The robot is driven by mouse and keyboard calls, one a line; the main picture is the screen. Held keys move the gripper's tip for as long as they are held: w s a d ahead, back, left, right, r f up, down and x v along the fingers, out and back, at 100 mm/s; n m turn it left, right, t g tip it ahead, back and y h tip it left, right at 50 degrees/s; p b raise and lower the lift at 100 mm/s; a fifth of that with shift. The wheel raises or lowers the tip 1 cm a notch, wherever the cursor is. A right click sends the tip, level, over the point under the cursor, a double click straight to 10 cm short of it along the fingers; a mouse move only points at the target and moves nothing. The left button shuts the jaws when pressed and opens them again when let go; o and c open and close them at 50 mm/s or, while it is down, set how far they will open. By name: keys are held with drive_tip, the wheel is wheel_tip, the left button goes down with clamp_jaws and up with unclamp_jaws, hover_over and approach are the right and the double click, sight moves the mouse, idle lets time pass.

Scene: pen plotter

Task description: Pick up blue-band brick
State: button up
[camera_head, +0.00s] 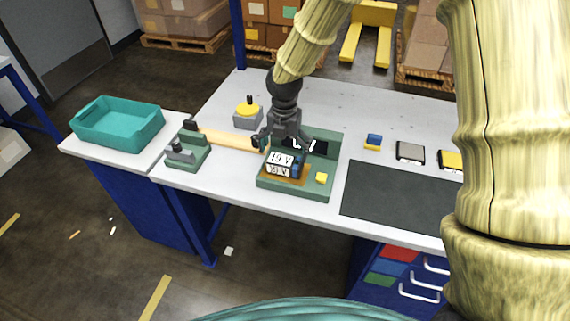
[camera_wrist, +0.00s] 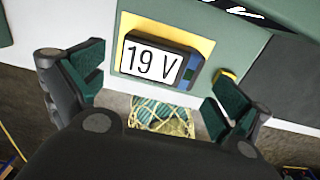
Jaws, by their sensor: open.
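The blue-band brick (camera_head: 298,168) is a dark block with white "19 V" labels and a blue band at its right end. It sits on an orange-yellow pad in a green fixture (camera_head: 292,191) on the table. In the wrist view the brick (camera_wrist: 160,62) lies beyond the fingertips, with its label readable and its blue band at right. My gripper (camera_head: 285,146) is open above the fixture, over the brick. In the wrist view my gripper (camera_wrist: 152,88) shows its green-padded fingers spread wide, with nothing between the pads. The gripper partly hides the brick's back in the head view.
A yellow button (camera_head: 321,178) is on the fixture's front right. A smaller green fixture (camera_head: 185,157) and a teal bin (camera_head: 118,125) stand left. A yellow-topped knob (camera_head: 248,110) stands behind. A dark mat (camera_head: 400,192) and several small blocks, including a blue-yellow one (camera_head: 374,141), lie right.

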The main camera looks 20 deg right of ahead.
sight(285, 159)
drive_tip(key=shift+d+f+p, duration=0.1)
drive_tip(key=shift+f+p, duration=0.5)
drive_tip(key=shift+f, duration=1.85)
drive_tip(key=c, duration=0.9)
drive_tip(key=shift+c, duration=0.7)
drive_tip(key=shift+r, duration=0.15)
